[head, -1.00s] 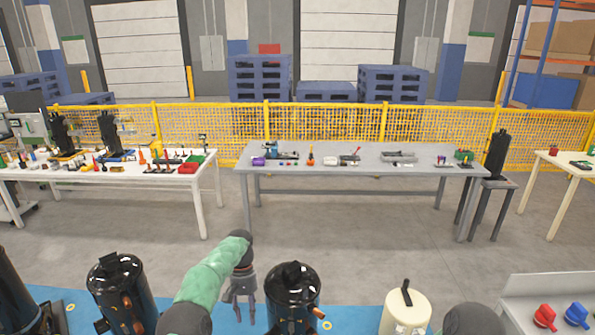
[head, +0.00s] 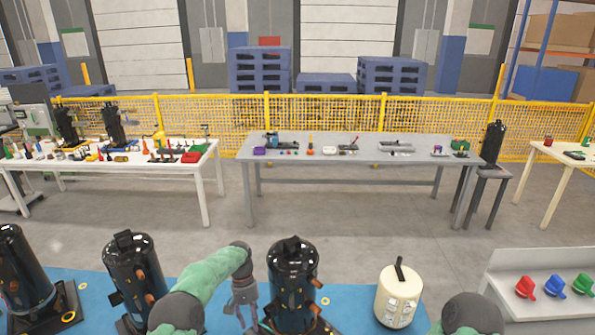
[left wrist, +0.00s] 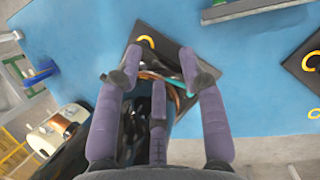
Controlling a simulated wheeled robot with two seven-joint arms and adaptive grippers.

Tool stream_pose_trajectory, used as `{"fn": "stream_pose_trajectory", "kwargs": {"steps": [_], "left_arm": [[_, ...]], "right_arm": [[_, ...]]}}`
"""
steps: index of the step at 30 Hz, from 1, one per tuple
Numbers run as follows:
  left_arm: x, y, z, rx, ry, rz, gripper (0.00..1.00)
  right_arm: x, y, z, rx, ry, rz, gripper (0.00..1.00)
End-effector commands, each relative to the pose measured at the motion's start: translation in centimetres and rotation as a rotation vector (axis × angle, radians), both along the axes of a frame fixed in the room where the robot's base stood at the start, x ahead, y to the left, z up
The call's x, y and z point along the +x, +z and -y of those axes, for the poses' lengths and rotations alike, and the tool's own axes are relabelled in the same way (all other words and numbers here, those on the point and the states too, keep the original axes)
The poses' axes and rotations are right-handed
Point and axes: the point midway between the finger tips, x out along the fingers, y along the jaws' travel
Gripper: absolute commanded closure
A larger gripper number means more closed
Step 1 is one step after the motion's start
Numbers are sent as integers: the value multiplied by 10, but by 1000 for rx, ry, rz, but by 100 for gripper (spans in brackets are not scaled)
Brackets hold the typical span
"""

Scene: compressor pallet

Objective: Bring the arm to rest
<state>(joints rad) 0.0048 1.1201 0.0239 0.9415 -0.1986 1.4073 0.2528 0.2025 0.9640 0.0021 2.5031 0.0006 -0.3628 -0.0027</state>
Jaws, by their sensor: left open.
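My left arm, in green, reaches forward over the blue pallet in the head view. Its gripper (head: 240,308) points down just left of a black compressor (head: 292,270). In the left wrist view the gripper (left wrist: 158,70) has its purple-grey fingers spread, with nothing held between them. A black compressor (left wrist: 135,130) with copper pipe shows below and behind the fingers. I cannot tell whether a finger touches it. My right gripper is not in view.
More black compressors (head: 133,270) stand to the left on the blue pallet (head: 350,300). A cream tank (head: 400,298) stands to the right. A grey panel (head: 500,280) with coloured knobs is at far right. Tables, including a grey one (head: 350,160), stand beyond open floor.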

Motion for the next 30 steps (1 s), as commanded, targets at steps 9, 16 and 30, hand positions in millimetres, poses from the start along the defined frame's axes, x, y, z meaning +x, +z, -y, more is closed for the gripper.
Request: {"fn": "stream_pose_trajectory", "kwargs": {"steps": [9,16,30], "left_arm": [[-47,-85,9,-82,7,48,59],[-115,-149,20,-153,45,114,59],[-281,-189,35,-202,168,239,59]], "right_arm": [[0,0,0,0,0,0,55],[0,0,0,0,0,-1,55],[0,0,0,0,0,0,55]]}}
